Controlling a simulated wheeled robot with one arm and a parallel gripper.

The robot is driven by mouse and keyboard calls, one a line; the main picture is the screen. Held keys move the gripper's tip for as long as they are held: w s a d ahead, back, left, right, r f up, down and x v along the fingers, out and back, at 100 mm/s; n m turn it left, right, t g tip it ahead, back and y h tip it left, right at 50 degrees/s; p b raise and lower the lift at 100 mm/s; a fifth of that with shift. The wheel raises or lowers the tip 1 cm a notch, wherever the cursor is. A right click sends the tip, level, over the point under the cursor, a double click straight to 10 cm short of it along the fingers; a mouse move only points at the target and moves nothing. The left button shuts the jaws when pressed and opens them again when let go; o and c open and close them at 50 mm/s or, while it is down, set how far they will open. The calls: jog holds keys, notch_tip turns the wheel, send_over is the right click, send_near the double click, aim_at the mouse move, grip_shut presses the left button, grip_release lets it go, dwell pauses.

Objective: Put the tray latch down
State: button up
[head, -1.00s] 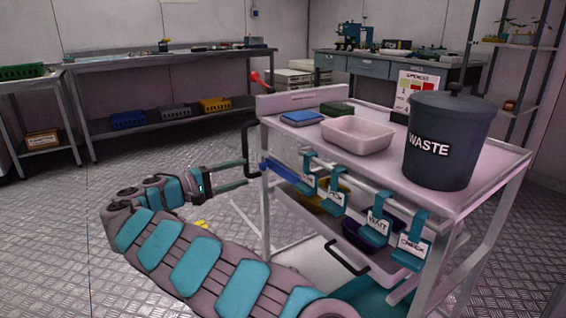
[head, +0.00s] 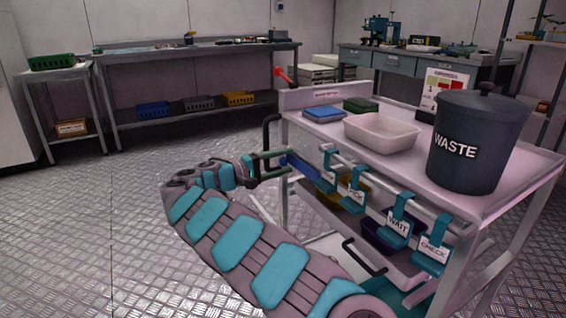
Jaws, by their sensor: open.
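A lever with a red knob (head: 281,72) sticks up at the back left corner of the cart; it looks like the tray latch, though I cannot be sure. My gripper (head: 285,163) is at the cart's near left corner, below the top. Its two fingers point right, apart, with no object seen held between them. A blue piece (head: 301,167) on the cart's side lies right at the fingertips; whether they touch is unclear. The red knob is above and apart from my gripper.
The cart (head: 480,195) carries a dark waste bin (head: 478,150), a white tray (head: 381,133) and blue and green boxes. A black handle (head: 268,135) juts from its left end. Teal labelled clips (head: 397,222) hang from the front rail. Floor to the left is clear.

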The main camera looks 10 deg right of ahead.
grip_shut()
dwell(0.4)
dwell(0.9)
